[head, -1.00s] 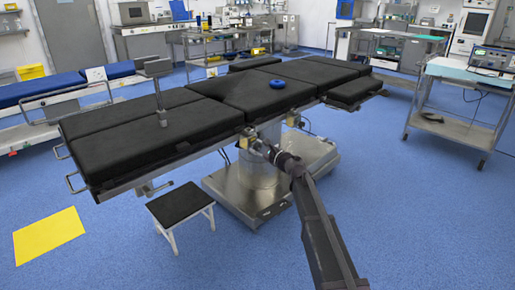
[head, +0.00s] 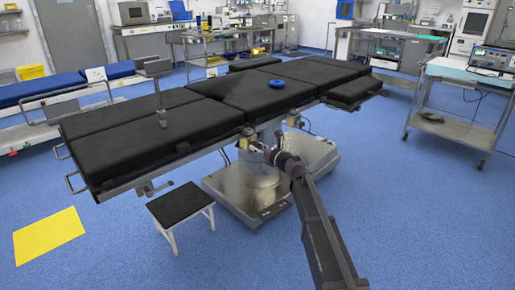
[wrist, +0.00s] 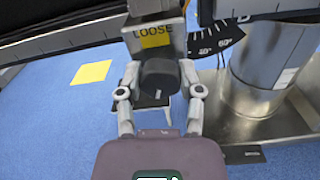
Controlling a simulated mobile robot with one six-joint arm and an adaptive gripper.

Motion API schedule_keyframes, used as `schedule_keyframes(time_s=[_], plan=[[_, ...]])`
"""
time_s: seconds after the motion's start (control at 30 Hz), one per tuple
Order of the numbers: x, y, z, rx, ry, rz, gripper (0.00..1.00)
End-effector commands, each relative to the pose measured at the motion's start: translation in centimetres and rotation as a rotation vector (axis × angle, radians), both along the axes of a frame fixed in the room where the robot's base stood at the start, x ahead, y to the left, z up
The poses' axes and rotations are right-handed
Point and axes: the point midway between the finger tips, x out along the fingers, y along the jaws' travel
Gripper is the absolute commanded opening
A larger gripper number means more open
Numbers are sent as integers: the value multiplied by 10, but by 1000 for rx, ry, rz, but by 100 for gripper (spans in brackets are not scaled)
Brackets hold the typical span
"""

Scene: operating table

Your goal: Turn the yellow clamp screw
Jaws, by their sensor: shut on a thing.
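The clamp (wrist: 155,38) hangs at the side rail of the operating table and bears a yellow label reading LOOSE in the wrist view. Below the label is its dark round screw knob (wrist: 158,74), with a pale mark on its face. My gripper (wrist: 160,92) is shut on the knob, one finger on each side. In the head view, my gripper (head: 272,155) is at the table's near side, by the clamp (head: 246,140); the knob is too small to make out there.
A black angle scale (wrist: 215,38) and the table's metal column (wrist: 270,65) are to the right of the clamp. A blue ring (head: 277,84) lies on the black table top (head: 240,92). A stool (head: 180,203) stands below left. Open blue floor lies in front.

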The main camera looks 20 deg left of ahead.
Motion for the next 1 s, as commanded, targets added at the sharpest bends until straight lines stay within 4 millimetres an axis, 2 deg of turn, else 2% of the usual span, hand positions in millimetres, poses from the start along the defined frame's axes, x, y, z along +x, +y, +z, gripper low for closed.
schedule_keyframes(time_s=[0.43, 0.47, 0.53, 0.57, 1.0], plan=[[1, 2, 0, 7, 12, 2, 0], [1, 2, 0, 7, 12, 2, 56], [1, 2, 0, 6, 13, 1, 77], [1, 2, 0, 6, 12, 1, 82], [0, -1, 0, 5, 11, 0, 82]])
